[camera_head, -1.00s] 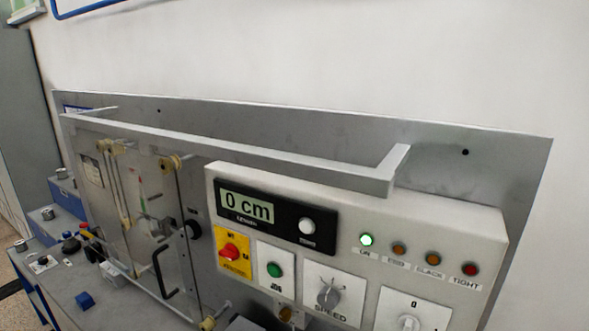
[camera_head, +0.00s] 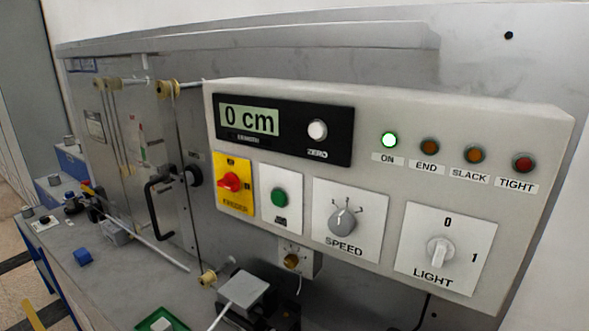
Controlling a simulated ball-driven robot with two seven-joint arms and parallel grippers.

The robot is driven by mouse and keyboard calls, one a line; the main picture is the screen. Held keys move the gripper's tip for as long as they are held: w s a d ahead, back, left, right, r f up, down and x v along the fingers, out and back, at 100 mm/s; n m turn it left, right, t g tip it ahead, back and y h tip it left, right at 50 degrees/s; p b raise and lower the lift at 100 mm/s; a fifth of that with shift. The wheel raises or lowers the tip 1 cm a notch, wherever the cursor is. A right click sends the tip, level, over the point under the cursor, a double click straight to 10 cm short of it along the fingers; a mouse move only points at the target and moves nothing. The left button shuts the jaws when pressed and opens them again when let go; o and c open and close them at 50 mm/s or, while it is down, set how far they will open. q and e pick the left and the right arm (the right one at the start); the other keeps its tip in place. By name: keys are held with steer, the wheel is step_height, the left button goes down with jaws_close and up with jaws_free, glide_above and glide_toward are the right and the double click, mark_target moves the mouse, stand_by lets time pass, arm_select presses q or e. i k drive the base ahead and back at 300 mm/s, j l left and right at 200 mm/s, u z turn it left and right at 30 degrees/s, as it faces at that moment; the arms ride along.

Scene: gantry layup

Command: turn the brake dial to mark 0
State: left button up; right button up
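No dial with a readable brake label shows. A small brass-coloured knob (camera_head: 291,261) sits on a little plate under the control panel (camera_head: 375,112); its marks are too small to read. On the panel, the grey speed dial (camera_head: 342,220) has several marks around it. A red knob (camera_head: 230,182) sits on a yellow plate. Neither of my grippers is in view.
The display (camera_head: 249,121) reads 0 cm and the green ON lamp (camera_head: 390,139) is lit. Below the panel stand a grey block (camera_head: 243,289) and a yellowish roller (camera_head: 208,278). A black handle (camera_head: 158,208) sticks out at left. Blue and green items lie on the bench.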

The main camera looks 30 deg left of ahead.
mark_target(46, 220)
steer(key=k+j+u, duration=0.1)
steer(key=u, duration=0.8)
steer(key=j+u, duration=0.45)
steer(key=j, duration=0.35)
steer(key=i+j+u, duration=0.15)
steer(key=j+u, duration=0.3)
steer(key=j, duration=0.7)
steer(key=i+j, duration=0.1)
steer(key=j, duration=0.3)
steer(key=i+z, duration=0.1)
steer(key=z, duration=0.3)
steer(key=i+j+z, duration=0.7)
steer(key=i+j, duration=0.15)
steer(key=j, duration=0.05)
